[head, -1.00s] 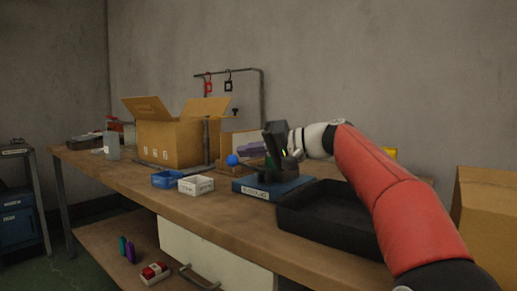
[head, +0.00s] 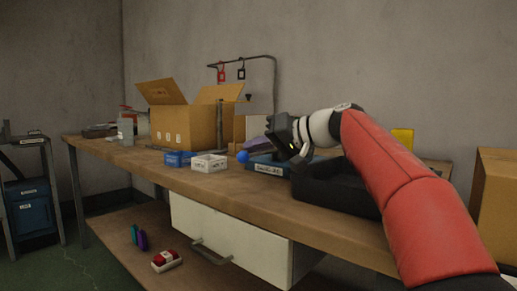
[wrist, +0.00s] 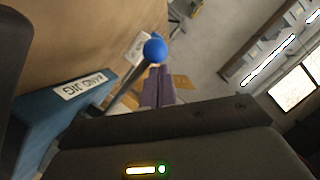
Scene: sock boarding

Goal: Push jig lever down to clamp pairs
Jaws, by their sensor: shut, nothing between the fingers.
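The band jig (head: 268,168) is a blue base with a white label on the workbench; its label and edge also show in the wrist view (wrist: 48,118). The lever's blue ball knob (head: 242,156) sits low beside the jig's left end. In the wrist view the ball (wrist: 155,49) tops a thin rod. Purple socks (wrist: 158,88) lie beyond the rod, partly hidden by the dark gripper body. My gripper (head: 283,136) is above the jig, tilted, shut and empty. Its fingertips are hard to make out, and I cannot tell whether it touches the lever.
A black tray (head: 325,195) lies right of the jig, under my arm. Bench front is clear.

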